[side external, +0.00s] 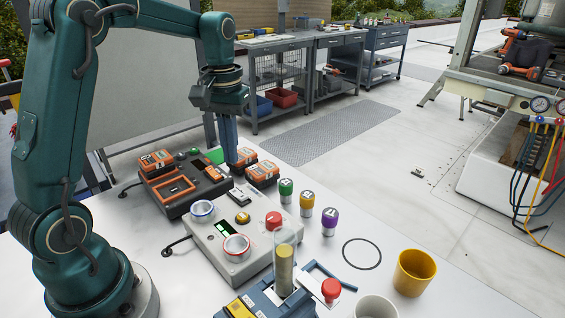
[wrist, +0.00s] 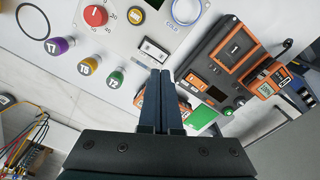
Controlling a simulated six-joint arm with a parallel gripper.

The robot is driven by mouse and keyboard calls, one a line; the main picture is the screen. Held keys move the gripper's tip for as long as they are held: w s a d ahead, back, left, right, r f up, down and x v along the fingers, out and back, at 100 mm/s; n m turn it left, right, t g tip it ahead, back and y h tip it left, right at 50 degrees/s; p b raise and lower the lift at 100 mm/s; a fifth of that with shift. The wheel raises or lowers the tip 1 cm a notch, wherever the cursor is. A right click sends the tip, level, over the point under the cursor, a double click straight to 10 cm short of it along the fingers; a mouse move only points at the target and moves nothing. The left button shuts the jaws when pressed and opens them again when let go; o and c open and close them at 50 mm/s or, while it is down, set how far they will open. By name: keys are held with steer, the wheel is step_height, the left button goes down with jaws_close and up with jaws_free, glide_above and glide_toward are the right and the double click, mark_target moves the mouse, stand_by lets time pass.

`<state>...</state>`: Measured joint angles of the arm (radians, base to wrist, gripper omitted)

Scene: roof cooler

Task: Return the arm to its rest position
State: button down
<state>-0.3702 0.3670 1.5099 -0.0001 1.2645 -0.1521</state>
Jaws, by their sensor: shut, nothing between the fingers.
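My teal arm stands at the left in the side external view. My gripper (side external: 232,168) points straight down above the back of the white table, close to the orange battery packs (side external: 263,172). In the wrist view the two fingers of my gripper (wrist: 166,75) are together, shut and empty. The fingertips hide part of an orange pack and show near a small black-and-white switch (wrist: 153,50). Whether the fingertips touch anything below them I cannot tell.
Around my gripper are a charger dock (side external: 172,193), a grey control box (side external: 215,262), and green, yellow and purple capped vials (side external: 307,200). A clear tube (side external: 285,260), yellow cup (side external: 414,272), white cup (side external: 376,307) and black ring (side external: 361,253) are nearer the front.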

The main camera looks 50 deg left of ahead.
steer(key=s+d+r+m+t, duration=0.3)
steer(key=s+d+r, duration=0.2)
steer(key=d+r, duration=0.2)
steer(key=s+d+f+m+t, duration=0.2)
steer(key=s+d+f+m, duration=0.1)
steer(key=s, duration=0.5)
steer(key=shift+d+f+t, duration=0.3)
steer(key=shift+d+f, duration=0.2)
steer(key=shift+f, duration=0.05)
